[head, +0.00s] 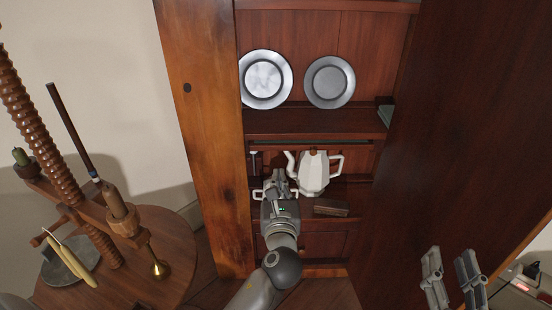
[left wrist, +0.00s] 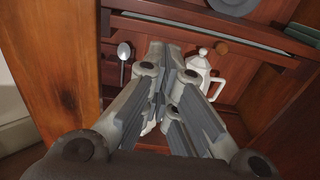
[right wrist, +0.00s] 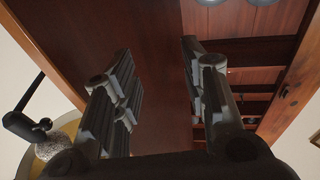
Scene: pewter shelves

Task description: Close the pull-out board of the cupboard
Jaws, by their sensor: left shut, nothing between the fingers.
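The tall wooden cupboard shows in the head view. A thin board with a pale grey-green edge (head: 320,139) runs across it under the plate shelf (head: 315,122); this looks like the pull-out board. It also crosses the top of the left wrist view (left wrist: 215,31). How far it sticks out is hard to tell. My left gripper (head: 277,178) is shut and empty, below that edge and in front of the lower compartment, left of a white teapot (head: 314,175). My right gripper (head: 452,265) is open and empty at the lower right, outside the cupboard's dark right side (head: 465,120).
Two pewter plates (head: 265,79) (head: 330,82) stand on the upper shelf. A small brown block (head: 330,207) lies below the teapot. A spoon (left wrist: 123,60) hangs left of my left fingers. A round wooden table (head: 165,265) with a screw stand is at the left.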

